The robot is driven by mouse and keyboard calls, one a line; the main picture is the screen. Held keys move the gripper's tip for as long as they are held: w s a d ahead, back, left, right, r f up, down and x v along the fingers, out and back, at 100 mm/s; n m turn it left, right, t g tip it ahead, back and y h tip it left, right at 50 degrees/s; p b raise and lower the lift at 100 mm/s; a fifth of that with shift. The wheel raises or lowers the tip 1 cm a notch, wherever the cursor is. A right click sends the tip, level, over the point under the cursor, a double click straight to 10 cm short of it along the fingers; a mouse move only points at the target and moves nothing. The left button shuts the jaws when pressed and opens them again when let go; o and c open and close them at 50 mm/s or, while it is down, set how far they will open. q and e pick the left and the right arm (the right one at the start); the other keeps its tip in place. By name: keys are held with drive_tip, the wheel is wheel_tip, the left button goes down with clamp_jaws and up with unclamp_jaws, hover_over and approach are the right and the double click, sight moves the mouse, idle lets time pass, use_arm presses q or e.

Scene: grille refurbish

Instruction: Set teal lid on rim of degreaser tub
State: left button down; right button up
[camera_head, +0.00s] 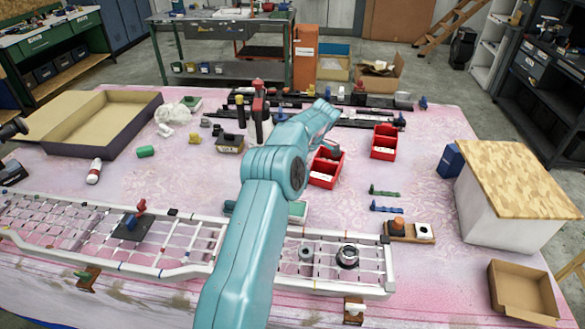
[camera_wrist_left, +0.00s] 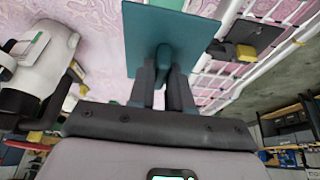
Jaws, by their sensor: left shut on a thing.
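In the left wrist view, my left gripper (camera_wrist_left: 162,88) is shut on the knob under the square teal lid (camera_wrist_left: 190,34). The lid is off the table and its knob side faces the camera. In the head view, a teal arm of mine crosses the middle and hides part of the table; no fingertips show there. A small teal edge (camera_head: 229,207) peeks out left of this arm, and I cannot tell if it is the lid. A low white-rimmed container (camera_head: 298,219) shows partly right of the arm; I cannot tell whether it is the degreaser tub. My right gripper is not seen.
A white grille (camera_head: 190,262) lies along the front of the pink table, with a dark plate (camera_head: 128,228) on it. Red bins (camera_head: 384,152), a chipboard-topped box (camera_head: 500,215) and an open carton (camera_head: 84,165) stand around.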

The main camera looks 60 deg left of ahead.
use_arm(q)
drive_tip(key=shift+f+b, duration=4.95)
drive_tip(key=shift+f, duration=1.2)
drive_tip(key=shift+b, duration=0.3)
drive_tip(key=shift+f+b, duration=0.75)
drive_tip(key=shift+b, duration=0.1)
drive_tip(key=shift+c, duration=2.1)
unclamp_jaws()
drive_tip(key=shift+r, duration=0.1)
drive_tip(key=p+v, duration=0.4)
drive_tip(key=v, duration=0.3)
drive_tip(key=shift+p, duration=0.4)
